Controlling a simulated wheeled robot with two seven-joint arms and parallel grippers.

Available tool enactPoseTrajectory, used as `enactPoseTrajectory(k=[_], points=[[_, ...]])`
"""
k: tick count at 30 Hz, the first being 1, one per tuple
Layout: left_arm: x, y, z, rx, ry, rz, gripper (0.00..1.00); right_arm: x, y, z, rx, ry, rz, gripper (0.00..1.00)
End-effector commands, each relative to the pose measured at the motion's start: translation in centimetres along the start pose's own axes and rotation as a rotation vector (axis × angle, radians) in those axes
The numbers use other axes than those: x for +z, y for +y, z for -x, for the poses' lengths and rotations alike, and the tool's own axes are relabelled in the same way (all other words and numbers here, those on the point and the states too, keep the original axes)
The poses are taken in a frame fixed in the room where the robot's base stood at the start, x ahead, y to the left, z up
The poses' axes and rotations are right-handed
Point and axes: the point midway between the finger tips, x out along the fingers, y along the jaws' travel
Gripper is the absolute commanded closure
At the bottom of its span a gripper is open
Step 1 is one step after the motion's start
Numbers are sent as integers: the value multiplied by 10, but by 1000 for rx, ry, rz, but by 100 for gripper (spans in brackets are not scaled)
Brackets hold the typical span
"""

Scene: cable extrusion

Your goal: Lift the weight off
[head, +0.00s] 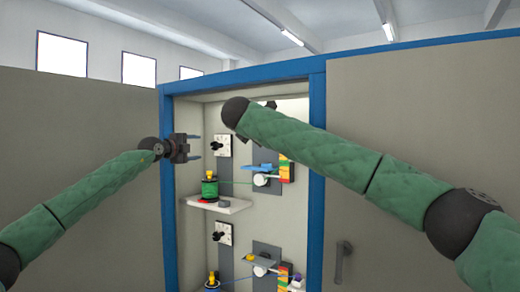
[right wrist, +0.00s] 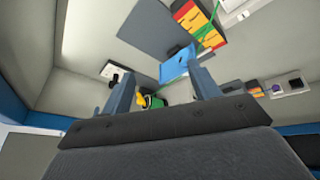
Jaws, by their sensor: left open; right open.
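My left gripper (head: 198,147) is open and empty at the left edge of the cabinet opening, its two blue fingers pointing right. My right gripper (right wrist: 163,72) is open in the right wrist view; in the head view it is mostly hidden behind my right arm. A blue plate (head: 257,168) sits on the upper unit, above a white round part (head: 261,180). In the right wrist view the blue plate (right wrist: 178,63) appears between the fingertips, apparently beyond them. A green spool (head: 209,189) with a yellow top stands on a white shelf. I cannot tell which part is the weight.
The blue cabinet frame (head: 316,190) borders the opening on the right. The white shelf (head: 216,205) juts out inside. A lower unit has a grey plate (head: 258,261). Black knobs are on white plates (head: 222,145). A green cable runs from spool to upper unit.

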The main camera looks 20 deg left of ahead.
Motion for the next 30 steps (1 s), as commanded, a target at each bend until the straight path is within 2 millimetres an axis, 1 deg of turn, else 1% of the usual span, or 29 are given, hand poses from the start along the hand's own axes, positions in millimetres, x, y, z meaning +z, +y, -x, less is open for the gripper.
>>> enactPoseTrajectory(k=[3,15,30], points=[[0,0,0,0,0,0,39,-1,-3,-5,-20,19,-172,39],[0,0,0,0,0,0,39,-8,-14,-19,-98,58,-769,39],[0,0,0,0,0,0,39,-15,-24,-28,-205,45,-1508,39]])
